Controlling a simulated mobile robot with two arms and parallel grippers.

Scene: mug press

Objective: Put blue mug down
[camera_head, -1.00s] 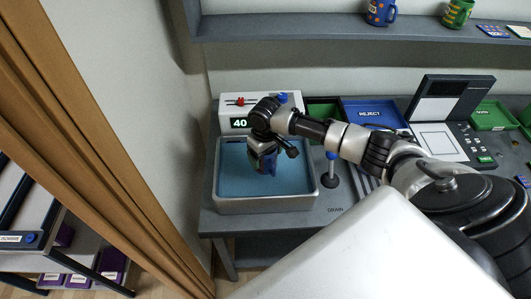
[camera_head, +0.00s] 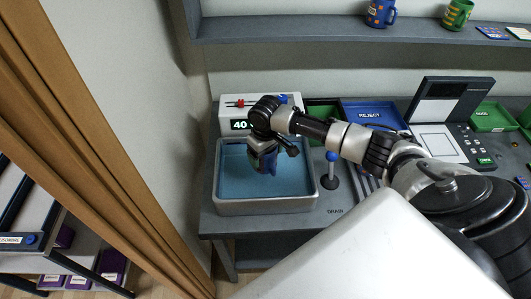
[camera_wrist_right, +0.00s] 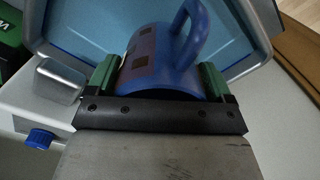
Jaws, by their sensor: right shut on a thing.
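The blue mug (camera_wrist_right: 165,62) is between the green-padded fingers of my right gripper (camera_wrist_right: 160,78) in the right wrist view, with its blue handle toward the top. In the head view the mug (camera_head: 266,163) is small and partly hidden by my right gripper (camera_head: 263,150). It is over the basin (camera_head: 265,207), a grey-rimmed tub with a blue inside. I cannot tell whether the mug touches the basin's bottom. My right gripper is shut on the mug. My left gripper is not in view.
A white unit reading 40 (camera_head: 228,125) stands behind the basin. A blue-topped drain lever (camera_head: 332,170) is at its right. Further right are a blue REJECT tray (camera_head: 372,115), a dark-screened device (camera_head: 440,130) and a green tray (camera_head: 492,116). Other mugs (camera_head: 380,13) stand on the shelf.

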